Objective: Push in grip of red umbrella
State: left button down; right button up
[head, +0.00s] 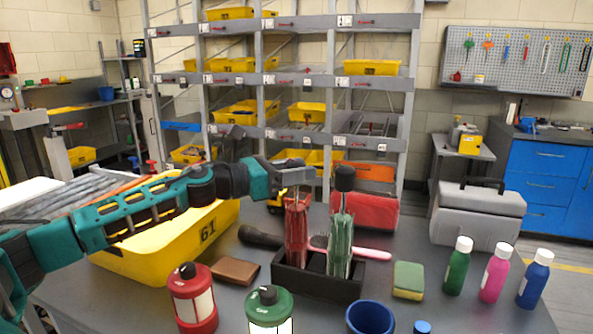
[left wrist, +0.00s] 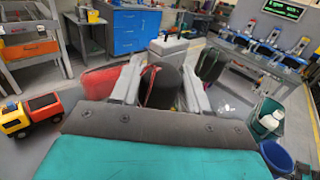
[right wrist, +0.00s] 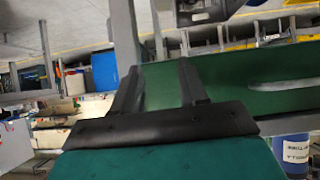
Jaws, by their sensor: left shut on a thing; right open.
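The red umbrella (head: 297,232) stands upright in a black holder (head: 318,286) on the table, next to a green umbrella (head: 341,240) whose dark grip sticks up on its shaft. My left gripper (head: 296,180) is over the red umbrella's top, shut on its grip. In the left wrist view the dark grip (left wrist: 160,86) sits between the two fingers. My right gripper (right wrist: 158,85) is open and empty, seen only in the right wrist view.
A yellow bin (head: 158,262) stands left, under my left arm. A red canister (head: 193,298), green canister (head: 268,305), brown wallet (head: 235,271), blue cup (head: 370,318), sponge (head: 408,279) and several bottles surround the holder. A red case (head: 371,211) and grey toolbox (head: 478,216) stand behind.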

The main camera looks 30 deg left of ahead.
aim_at(296, 206)
pick_arm(q)
notch_tip(296, 206, down, 5)
jog(key=b, duration=0.3)
jog(key=shift+r+b, duration=0.1)
jog(key=shift+b, duration=0.25)
jog(key=shift+f+b, duration=0.6)
jog(key=shift+f, duration=0.05)
jog(key=c, duration=0.7)
grip_release()
jog(key=shift+c, duration=0.2)
jog(key=shift+o, duration=0.5)
pick_arm(e)
jog(key=f, duration=0.1)
jog(key=a+f, duration=0.1)
jog(key=w+f, duration=0.1)
jog(key=shift+a+f+y, duration=0.15)
jog(key=shift+f+y, duration=0.05)
jog(key=shift+y, duration=0.2)
